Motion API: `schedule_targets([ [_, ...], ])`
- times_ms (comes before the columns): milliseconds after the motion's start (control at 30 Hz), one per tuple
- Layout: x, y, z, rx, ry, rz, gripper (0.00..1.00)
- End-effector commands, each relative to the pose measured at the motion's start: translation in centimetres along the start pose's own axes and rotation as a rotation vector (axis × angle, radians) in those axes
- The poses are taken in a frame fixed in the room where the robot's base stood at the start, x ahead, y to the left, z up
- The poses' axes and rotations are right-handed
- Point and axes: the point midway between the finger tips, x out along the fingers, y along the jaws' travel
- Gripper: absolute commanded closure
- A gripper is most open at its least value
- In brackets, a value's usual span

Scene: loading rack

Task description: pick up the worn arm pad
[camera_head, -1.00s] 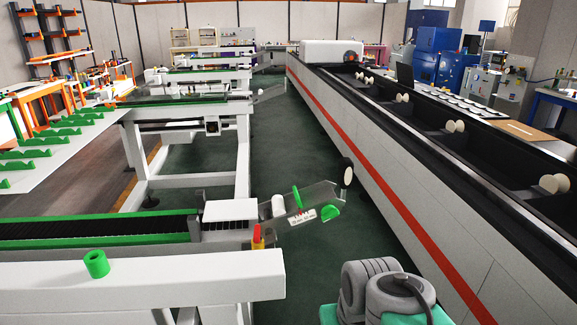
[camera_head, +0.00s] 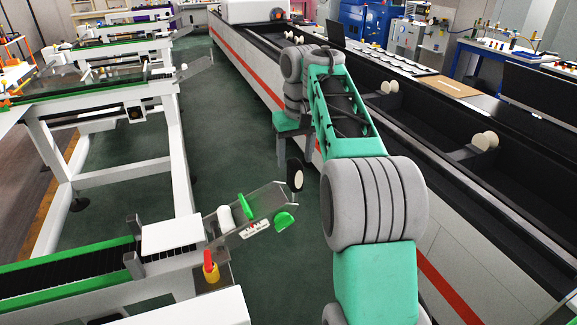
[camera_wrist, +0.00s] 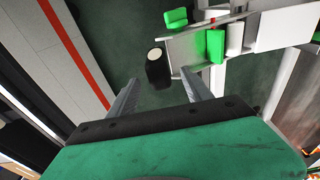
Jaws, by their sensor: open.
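A dark round pad with a pale face (camera_head: 294,175) sits at the tip of the tilted clear arm (camera_head: 258,203) on the near rack; it looks like the worn arm pad. In the wrist view the same pad (camera_wrist: 158,71) lies ahead of my gripper (camera_wrist: 159,76), in line with the gap between the two grey fingers. The fingers are apart with nothing between them. In the head view my gripper (camera_head: 292,152) points down above the pad, and the two appear apart. The exact distance is hard to tell.
Green pieces (camera_head: 284,221) and a white roller (camera_head: 225,218) sit on the tilted arm beside the pad. The long machine bed (camera_head: 470,215) runs along the right, with cream pads (camera_head: 483,141) on its arms. Green floor (camera_head: 225,110) is open between rack and bed.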

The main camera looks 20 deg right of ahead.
Motion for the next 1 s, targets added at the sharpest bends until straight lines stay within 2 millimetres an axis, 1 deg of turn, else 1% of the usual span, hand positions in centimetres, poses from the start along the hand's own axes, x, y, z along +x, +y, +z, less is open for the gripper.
schedule_targets([
  [67,0.3,-0.1,0.0,-0.002,0.002,0.001,0.42],
  [300,4.0,-0.7,0.0,-0.011,0.004,-0.001,0.42],
  [433,6.4,-0.5,0.2,-0.012,0.003,-0.001,0.42],
  [533,7.4,-0.5,0.1,-0.010,0.004,-0.001,0.42],
  [800,7.6,-0.3,0.1,-0.008,0.005,0.000,0.43],
  [1000,7.6,-0.2,0.1,-0.008,0.005,0.000,0.59],
])
